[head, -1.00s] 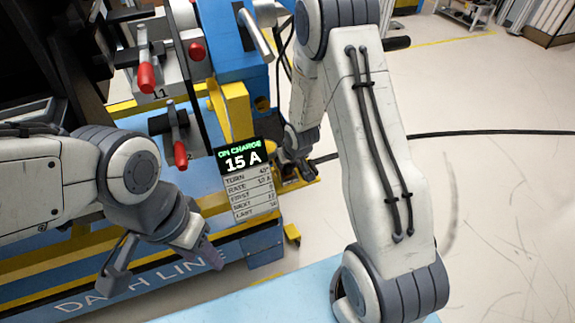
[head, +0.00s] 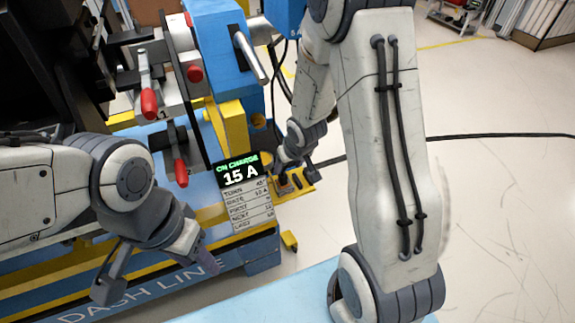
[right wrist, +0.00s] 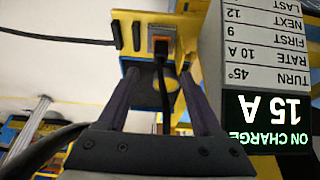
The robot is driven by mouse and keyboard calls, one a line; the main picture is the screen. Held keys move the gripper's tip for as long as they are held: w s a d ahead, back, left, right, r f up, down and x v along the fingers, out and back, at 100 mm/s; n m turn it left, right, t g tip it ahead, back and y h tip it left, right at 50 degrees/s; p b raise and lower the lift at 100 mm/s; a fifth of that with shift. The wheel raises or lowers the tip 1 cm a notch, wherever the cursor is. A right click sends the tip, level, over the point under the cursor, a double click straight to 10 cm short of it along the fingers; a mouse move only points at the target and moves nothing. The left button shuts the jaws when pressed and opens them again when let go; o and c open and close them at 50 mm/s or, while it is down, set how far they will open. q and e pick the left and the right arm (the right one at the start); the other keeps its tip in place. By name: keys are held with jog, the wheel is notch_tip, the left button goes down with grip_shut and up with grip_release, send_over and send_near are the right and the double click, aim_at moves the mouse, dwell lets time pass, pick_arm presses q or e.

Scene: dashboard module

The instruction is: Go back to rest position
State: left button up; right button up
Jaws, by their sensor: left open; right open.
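My left gripper (head: 158,274) is open and empty, its fingers spread in front of the blue bench edge with the DASH LINE lettering. My right gripper (head: 284,174) is small in the head view, beside a yellow bracket (head: 301,187). In the right wrist view, my right gripper (right wrist: 158,100) is open, its two dark fingers apart. Beyond and between them, a dark plug (right wrist: 160,46) sits in an orange-rimmed socket on the yellow bracket, with a black cable hanging from it. Whether a finger touches plug or cable I cannot tell.
A sign (head: 243,195) reads ON CHARGE 15 A, close to the right gripper. Red-handled clamps (head: 149,103) stand on the fixture at upper left. A black cable (head: 480,136) crosses the floor. The floor at right is open.

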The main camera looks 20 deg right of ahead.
jog(key=s+a+r+g, duration=0.2)
jog(key=s+r, duration=0.8)
jog(key=s, duration=0.1)
jog(key=s+a+r+n+g, duration=0.1)
jog(key=s+a+r+n, duration=0.2)
jog(key=s+a, duration=0.4)
jog(key=s+a+r+n+g, duration=0.1)
jog(key=s+a+r+n, duration=0.25)
jog(key=s+a, duration=0.35)
notch_tip(320, 180, up, 15)
jog(key=p, duration=1.5)
jog(key=shift+g+y+p, duration=0.3)
jog(key=shift+y+p, duration=0.05)
jog(key=shift+y, duration=0.05)
jog(key=shift+s, duration=0.1)
jog(key=shift+d, duration=0.1)
